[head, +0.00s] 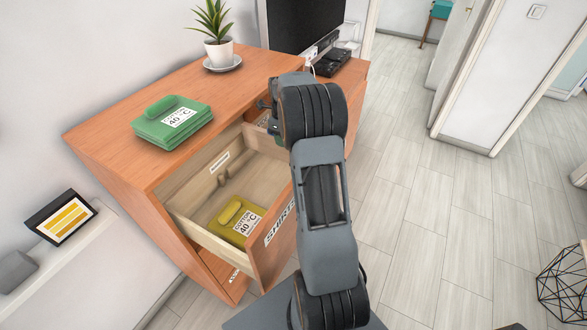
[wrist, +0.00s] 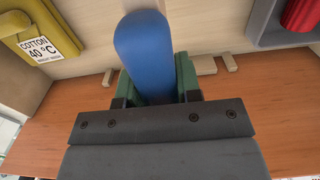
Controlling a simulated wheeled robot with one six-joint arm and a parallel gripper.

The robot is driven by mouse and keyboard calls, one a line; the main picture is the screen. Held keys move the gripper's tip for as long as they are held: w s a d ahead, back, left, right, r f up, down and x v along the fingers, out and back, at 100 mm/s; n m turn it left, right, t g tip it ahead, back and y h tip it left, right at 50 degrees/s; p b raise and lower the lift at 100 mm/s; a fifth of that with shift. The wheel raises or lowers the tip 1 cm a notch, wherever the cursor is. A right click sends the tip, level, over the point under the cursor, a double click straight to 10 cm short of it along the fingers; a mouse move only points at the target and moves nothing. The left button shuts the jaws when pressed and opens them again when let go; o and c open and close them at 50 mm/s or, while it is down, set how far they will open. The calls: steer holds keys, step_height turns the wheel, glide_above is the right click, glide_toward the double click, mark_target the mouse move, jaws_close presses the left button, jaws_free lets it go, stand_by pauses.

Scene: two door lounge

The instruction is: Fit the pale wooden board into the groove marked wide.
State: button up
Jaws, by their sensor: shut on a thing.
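In the wrist view my gripper (wrist: 156,82) is shut on a rounded blue grip (wrist: 143,45), with a green jaw on each side. In the head view my arm hides the gripper and what it holds. I cannot tell a pale board below the grip from the pale wood of the open drawer (head: 187,224). Small wooden blocks (head: 222,177) stand on the drawer floor and also show in the wrist view (wrist: 205,65). A white label (head: 219,162) is on the drawer's inner wall, too small to read, so I cannot tell which groove is marked wide.
A yellow folded stack (head: 236,220) lies in the drawer, labelled cotton 40 °C. A green stack (head: 172,122) and a potted plant (head: 217,40) stand on the cabinet top. In the wrist view a red thing (wrist: 301,14) sits in a grey tray (wrist: 262,22). The floor at right is mostly clear.

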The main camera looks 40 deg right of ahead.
steer(key=w+d+p, duration=0.1)
steer(key=w+d, duration=0.4)
steer(key=d, duration=0.5)
steer(key=shift+d, duration=0.3)
stand_by(0.4)
step_height(320, 180, down, 7)
steer(key=b, duration=0.3)
stand_by(4.1)
steer(key=o, duration=1)
steer(key=shift+s, duration=0.1)
steer(key=shift+c, duration=0.2)
steer(key=shift+f, duration=0.1)
step_height(320, 180, up, 14)
